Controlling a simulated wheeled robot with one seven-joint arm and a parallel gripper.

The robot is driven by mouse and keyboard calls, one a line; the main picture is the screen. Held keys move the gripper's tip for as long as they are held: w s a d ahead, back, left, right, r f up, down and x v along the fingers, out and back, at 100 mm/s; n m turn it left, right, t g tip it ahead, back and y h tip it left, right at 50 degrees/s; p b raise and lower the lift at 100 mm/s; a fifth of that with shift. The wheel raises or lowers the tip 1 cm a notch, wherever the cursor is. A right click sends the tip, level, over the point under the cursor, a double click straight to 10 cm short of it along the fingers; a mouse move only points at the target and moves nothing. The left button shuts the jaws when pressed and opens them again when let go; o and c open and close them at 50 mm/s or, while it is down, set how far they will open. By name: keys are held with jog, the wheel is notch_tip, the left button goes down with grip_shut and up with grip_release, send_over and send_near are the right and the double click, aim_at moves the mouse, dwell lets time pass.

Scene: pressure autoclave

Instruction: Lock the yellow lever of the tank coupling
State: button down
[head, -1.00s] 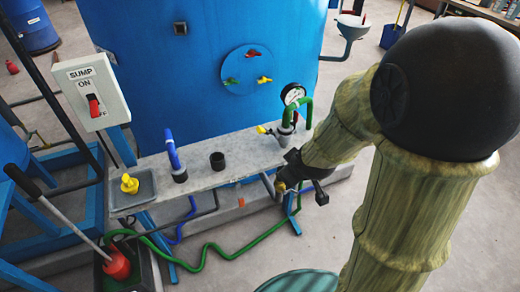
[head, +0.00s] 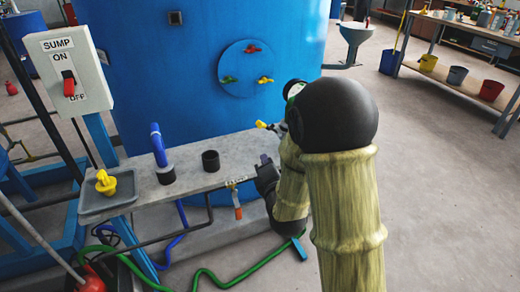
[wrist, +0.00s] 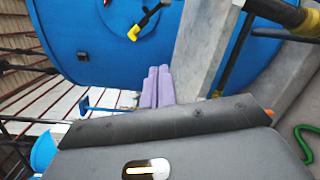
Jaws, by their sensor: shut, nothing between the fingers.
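A small yellow lever (head: 261,124) shows beside my arm at the right end of the grey bench in the head view. The coupling by it is mostly hidden behind my arm. In the wrist view a yellow handle (wrist: 136,32) sits on a dark fitting in front of the blue tank (wrist: 80,45); I cannot tell whether it is the same lever. My gripper (wrist: 158,72) is shut and empty, its pale purple fingertips apart from that handle. In the head view my gripper (head: 264,160) is by the bench's front edge, at the right end.
The bench (head: 226,176) also carries a blue pipe (head: 158,145), a black socket (head: 210,160) and a yellow plug (head: 105,182) in a tray. An orange-handled valve (head: 237,205) hangs below. A green hose (head: 230,280) lies on the floor.

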aim_at(266, 125)
jog(key=f+n+t+b, duration=0.1)
jog(key=a+f+n+t+b, duration=0.1)
jog(key=n, duration=0.1)
jog(key=n+t+b, duration=0.1)
jog(key=n+b, duration=0.1)
jog(key=shift+s+a+f+y, duration=0.1)
jog(key=shift+a+f+y, duration=0.25)
jog(key=shift+f+y, duration=0.05)
jog(key=x, duration=1)
jog(key=shift+w+d+r, duration=0.15)
jog(key=shift+d+r, duration=0.3)
jog(key=shift+r, duration=0.1)
jog(key=shift+w+d+r, duration=0.15)
jog(key=shift+d+r, duration=0.3)
jog(key=shift+r, duration=0.05)
jog(key=shift+w+d+r, duration=0.15)
jog(key=shift+d+r, duration=0.2)
jog(key=shift+r, duration=0.15)
jog(key=shift+a, duration=0.1)
